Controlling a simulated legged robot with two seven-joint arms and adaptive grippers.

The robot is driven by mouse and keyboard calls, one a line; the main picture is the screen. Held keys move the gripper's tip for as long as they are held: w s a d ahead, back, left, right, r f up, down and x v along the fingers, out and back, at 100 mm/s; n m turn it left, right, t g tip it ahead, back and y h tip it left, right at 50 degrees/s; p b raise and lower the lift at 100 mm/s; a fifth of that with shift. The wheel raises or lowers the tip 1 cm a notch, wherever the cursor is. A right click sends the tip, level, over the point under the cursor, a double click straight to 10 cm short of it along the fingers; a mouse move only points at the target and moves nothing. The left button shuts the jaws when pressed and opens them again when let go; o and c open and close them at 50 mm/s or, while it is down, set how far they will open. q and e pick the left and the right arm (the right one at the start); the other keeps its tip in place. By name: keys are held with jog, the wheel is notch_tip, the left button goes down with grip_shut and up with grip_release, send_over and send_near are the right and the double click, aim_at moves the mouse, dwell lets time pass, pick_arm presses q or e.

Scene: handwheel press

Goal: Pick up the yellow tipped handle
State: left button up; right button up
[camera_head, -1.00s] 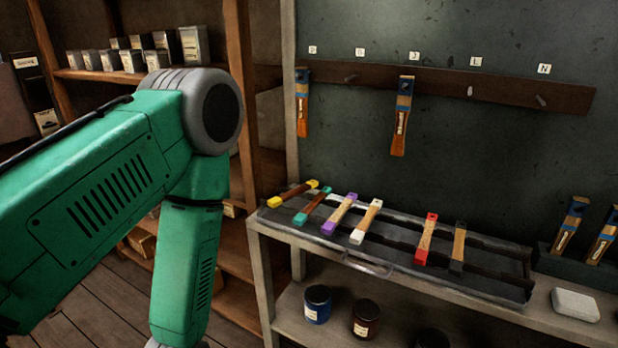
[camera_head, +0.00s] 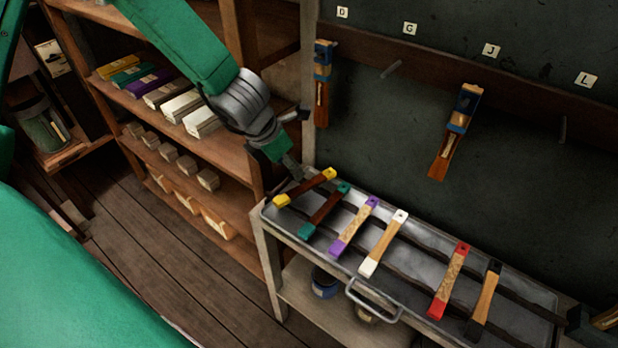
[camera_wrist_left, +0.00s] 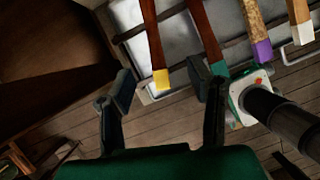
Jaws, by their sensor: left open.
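The yellow tipped handle (camera_head: 306,188) lies at the left end of a metal tray (camera_head: 415,265) in the head view. It has a dark reddish-brown grip with yellow ends. My left gripper (camera_head: 297,145) is open and empty, just above and to the left of this handle. In the left wrist view, my left gripper (camera_wrist_left: 160,82) has its fingers spread, and the yellow end of the handle (camera_wrist_left: 153,40) shows between them in the picture. I see no contact. My right gripper is not in view.
A green tipped handle (camera_head: 325,210) lies close beside it. Purple (camera_head: 354,227), white (camera_head: 384,243), red (camera_head: 449,282) and black (camera_head: 484,300) tipped handles follow to the right. A wooden shelf (camera_head: 240,165) stands left; a dark board (camera_head: 400,130) with hanging tools rises behind.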

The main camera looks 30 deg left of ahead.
pick_arm(q)
send_over(303, 186)
jog(key=s, duration=0.2)
notch_tip(303, 186, down, 6)
jog(key=shift+s+f, duration=0.1)
jog(key=shift+a+f, duration=0.25)
jog(key=shift+f, duration=0.15)
jog(key=x, duration=0.4)
jog(key=shift+w+a+f, duration=0.1)
jog(key=shift+w, duration=0.15)
jog(key=shift+w+f, duration=0.1)
jog(key=c, duration=1.1)
